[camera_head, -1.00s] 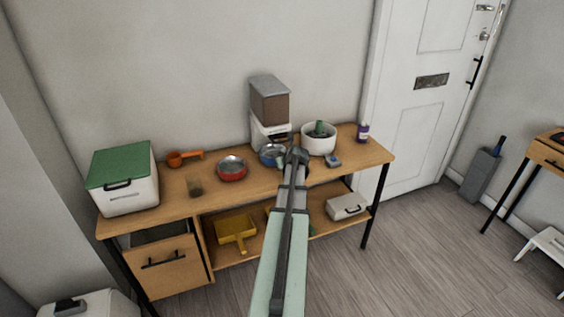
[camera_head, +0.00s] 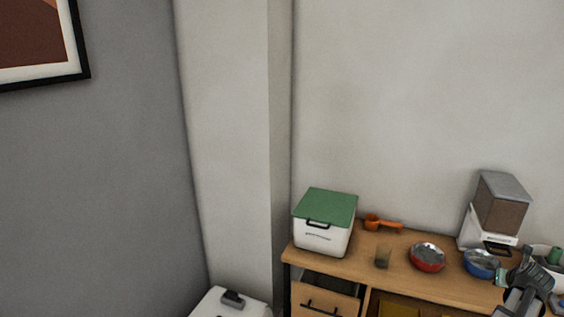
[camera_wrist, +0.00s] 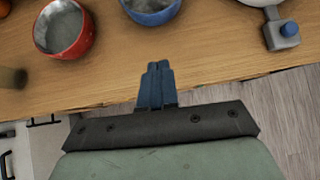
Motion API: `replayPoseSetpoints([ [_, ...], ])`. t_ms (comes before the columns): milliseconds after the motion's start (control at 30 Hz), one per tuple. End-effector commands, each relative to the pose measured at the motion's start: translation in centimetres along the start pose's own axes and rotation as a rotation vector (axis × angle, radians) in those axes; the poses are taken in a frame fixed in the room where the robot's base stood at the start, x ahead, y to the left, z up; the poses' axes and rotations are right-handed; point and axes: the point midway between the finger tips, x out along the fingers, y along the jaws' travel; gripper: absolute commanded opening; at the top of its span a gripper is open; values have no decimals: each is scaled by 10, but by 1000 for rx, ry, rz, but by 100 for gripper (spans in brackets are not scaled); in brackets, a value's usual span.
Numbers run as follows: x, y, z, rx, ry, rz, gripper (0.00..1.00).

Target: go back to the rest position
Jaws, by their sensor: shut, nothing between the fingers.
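My gripper (camera_wrist: 157,68) is shut and empty, its two dark fingers pressed together over the front part of the wooden bench (camera_wrist: 105,80). In the head view my gripper (camera_head: 522,277) is at the lower right, near the front of the bench. The red bowl (camera_wrist: 64,30) and the blue bowl (camera_wrist: 152,8) stand on the bench beyond my fingers, apart from them. The red bowl (camera_head: 427,257) and blue bowl (camera_head: 481,263) also show in the head view, left of my gripper.
A white bowl (camera_head: 550,256) is partly hidden. A small grey-and-blue item (camera_wrist: 282,34) lies near the bench edge.

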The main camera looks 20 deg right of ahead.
Motion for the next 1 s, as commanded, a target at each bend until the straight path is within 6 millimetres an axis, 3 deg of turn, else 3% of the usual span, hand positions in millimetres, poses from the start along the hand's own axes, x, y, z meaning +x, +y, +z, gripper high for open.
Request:
replayPoseSetpoints([
  [167, 0, 1, -1, -200, 4, 3, 0],
  [567, -1, 5, -18, -968, 67, 59, 0],
  [867, -10, 8, -43, -1567, 132, 147, 0],
  [1000, -13, 10, -65, -1842, 163, 224, 0],
])
